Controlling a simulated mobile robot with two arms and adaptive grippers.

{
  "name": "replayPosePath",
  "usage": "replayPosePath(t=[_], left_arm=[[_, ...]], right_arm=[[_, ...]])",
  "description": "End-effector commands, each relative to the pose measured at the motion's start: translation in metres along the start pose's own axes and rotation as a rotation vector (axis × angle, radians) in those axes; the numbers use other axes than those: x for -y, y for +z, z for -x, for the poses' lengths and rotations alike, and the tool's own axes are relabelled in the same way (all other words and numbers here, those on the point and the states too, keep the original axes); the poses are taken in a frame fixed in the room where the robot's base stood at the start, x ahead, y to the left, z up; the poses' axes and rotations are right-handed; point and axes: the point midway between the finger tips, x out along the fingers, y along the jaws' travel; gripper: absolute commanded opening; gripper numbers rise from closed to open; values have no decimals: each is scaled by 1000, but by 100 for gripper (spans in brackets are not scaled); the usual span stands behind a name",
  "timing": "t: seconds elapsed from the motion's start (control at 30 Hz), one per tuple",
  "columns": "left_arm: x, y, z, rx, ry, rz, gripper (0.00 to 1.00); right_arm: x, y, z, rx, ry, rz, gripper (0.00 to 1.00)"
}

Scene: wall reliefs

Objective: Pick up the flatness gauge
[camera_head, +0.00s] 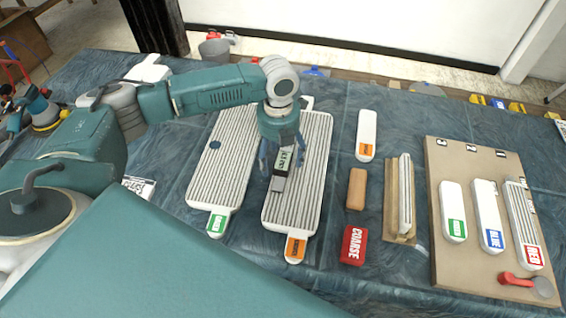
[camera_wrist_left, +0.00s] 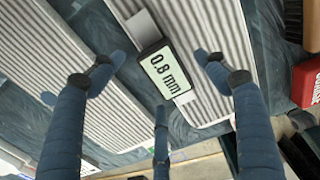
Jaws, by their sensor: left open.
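The flatness gauge (camera_head: 281,170) is a small dark block with a pale display and a grey foot. It lies on the ribbed white board with an orange tag (camera_head: 309,190). In the left wrist view the gauge (camera_wrist_left: 164,73) reads "0.8 mm". My left gripper (camera_head: 281,158) is over it, pointing down and open. In the left wrist view the fingers of the gripper (camera_wrist_left: 160,62) are spread on both sides of the gauge, with gaps. A third finger stands below it in that picture. I cannot tell the remaining height. My right gripper is not in view.
A ribbed board with a green tag (camera_head: 220,165) lies just left. To the right are a white orange-tagged piece (camera_head: 367,130), a tan block (camera_head: 357,188), a red "COARSE" block (camera_head: 354,245), a wooden stand (camera_head: 399,200) and a brown board (camera_head: 445,265) with tagged pieces.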

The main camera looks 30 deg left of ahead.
Motion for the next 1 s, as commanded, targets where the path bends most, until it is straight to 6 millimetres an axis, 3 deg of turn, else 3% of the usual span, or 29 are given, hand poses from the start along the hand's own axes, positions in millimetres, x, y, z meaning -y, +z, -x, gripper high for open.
replayPosePath(t=[0.17,0.4,0.7,0.77,1.0], left_arm=[[0,0,-18,-1,0,0,74],[0,0,-20,1,0,0,74],[0,0,-20,1,0,0,21],[0,0,-19,2,-1,0,16],[0,0,-17,2,-1,1,16]], right_arm=[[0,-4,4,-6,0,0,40],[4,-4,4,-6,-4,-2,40],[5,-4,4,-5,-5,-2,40],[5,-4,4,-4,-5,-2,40],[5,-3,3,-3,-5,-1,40]])
